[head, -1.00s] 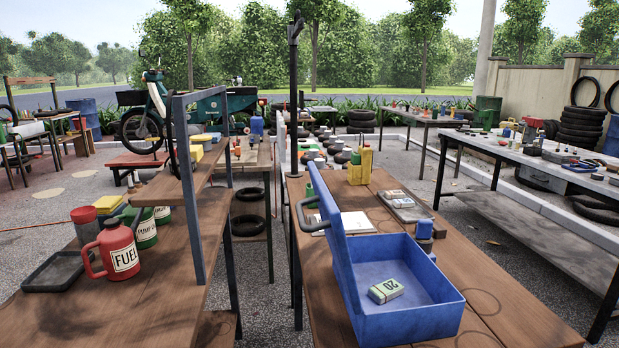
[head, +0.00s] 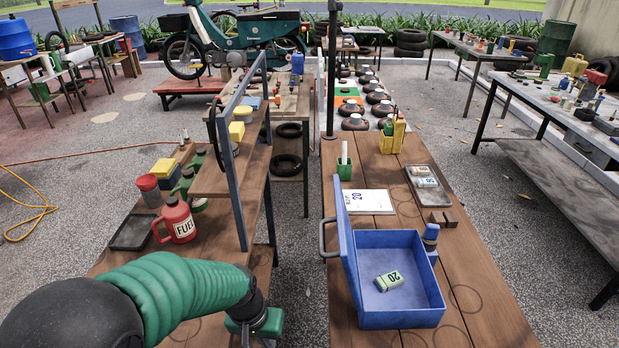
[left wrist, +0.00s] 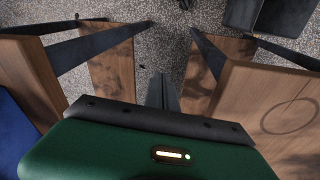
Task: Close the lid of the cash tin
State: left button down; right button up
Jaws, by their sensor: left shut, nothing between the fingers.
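The blue cash tin (head: 395,318) stands open on the wooden table, with a banknote bundle marked 20 (head: 389,281) inside. Its lid (head: 347,245) stands up nearly vertical along the tin's left side, with a grey handle (head: 323,240) on its outer face. My left gripper (head: 266,326) is at the bottom of the head view, left of the tin and lid and apart from them. In the left wrist view its fingers (left wrist: 163,92) are together and empty, over the gap between two wooden surfaces. My right gripper is not in view.
A red fuel can (head: 177,220) stands on the left bench. The table right of the tin is clear.

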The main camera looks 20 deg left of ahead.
pick_arm(q)
jog(key=w+r+n+h+p, duration=0.1)
jog(key=w+r+p, duration=0.2)
jog(key=r+p, duration=0.85)
jog(key=w+a+r+h+p, duration=0.1)
jog(key=w+r+p, duration=0.1)
jog(key=r+p, duration=0.95)
jog(key=w+r+n+h+p, duration=0.1)
jog(key=w+r+p, duration=0.2)
jog(key=r+p, duration=0.85)
jog(key=w+d+f+p, duration=0.2)
jog(key=d+f, duration=0.5)
jog(key=shift+d+f, duration=0.15)
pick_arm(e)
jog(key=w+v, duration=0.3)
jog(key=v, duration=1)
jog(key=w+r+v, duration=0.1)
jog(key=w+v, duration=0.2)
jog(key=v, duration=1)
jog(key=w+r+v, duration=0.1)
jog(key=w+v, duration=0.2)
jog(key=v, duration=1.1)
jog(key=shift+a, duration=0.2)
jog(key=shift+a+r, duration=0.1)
